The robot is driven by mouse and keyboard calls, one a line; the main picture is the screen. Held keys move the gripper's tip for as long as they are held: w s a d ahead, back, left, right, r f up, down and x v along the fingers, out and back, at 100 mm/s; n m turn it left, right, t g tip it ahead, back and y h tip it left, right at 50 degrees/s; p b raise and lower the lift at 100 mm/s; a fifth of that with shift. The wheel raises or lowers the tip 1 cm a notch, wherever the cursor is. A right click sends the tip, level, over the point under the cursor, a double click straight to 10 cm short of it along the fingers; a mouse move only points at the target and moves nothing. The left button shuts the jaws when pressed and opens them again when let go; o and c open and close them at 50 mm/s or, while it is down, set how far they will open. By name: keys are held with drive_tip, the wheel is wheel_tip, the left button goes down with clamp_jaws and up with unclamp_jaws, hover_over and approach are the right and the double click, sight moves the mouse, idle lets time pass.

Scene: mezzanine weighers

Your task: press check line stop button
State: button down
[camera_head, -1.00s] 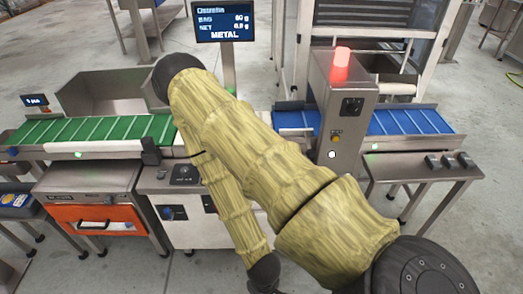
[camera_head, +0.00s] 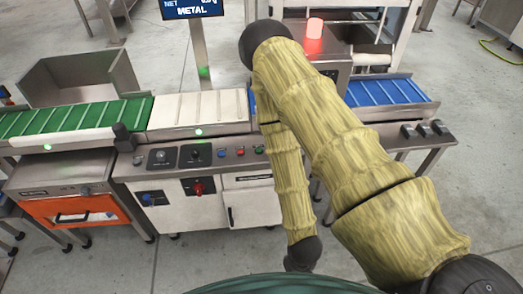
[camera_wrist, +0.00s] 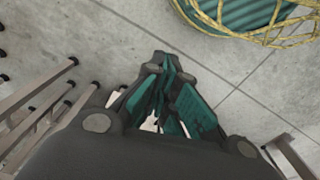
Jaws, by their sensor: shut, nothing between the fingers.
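A control panel (camera_head: 205,158) runs along the front of the check line below the white belt. A small red button (camera_head: 240,152) sits on it between a blue button (camera_head: 222,154) and a green button (camera_head: 256,150); no label on them is legible. My gripper (camera_wrist: 168,72) shows in the wrist view with its dark, teal-padded fingers shut and empty, above the grey floor. In the head view my arm hangs down right of the panel, its dark lower end low in front of the cabinet. The gripper's fingers cannot be made out there.
A red rotary switch (camera_head: 198,188) is on the white cabinet door. A metal detector with a lit red lamp (camera_head: 314,29) stands behind my arm. An orange-fronted unit (camera_head: 70,210) is at left. Thin table legs (camera_wrist: 40,95) edge the wrist view's left.

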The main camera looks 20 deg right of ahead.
wheel_tip(320, 180, up, 23)
drive_tip(key=n+t+y+b, duration=0.4)
drive_tip(key=n+t+b, duration=0.35)
drive_tip(key=n, duration=0.75)
hover_over(239, 153)
drive_tip(key=p, duration=0.1)
drive_tip(key=shift+a+f+t, duration=0.1)
drive_tip(key=shift+f+t, duration=0.1)
drive_tip(key=shift+t, duration=0.15)
drive_tip(key=shift+f, duration=0.15)
wheel_tip(239, 153, down, 6)
drive_tip(key=b, duration=0.5)
drive_tip(key=shift+f, duration=0.25)
drive_tip(key=shift+f+b, duration=0.6)
drive_tip(key=shift+f, duration=0.4)
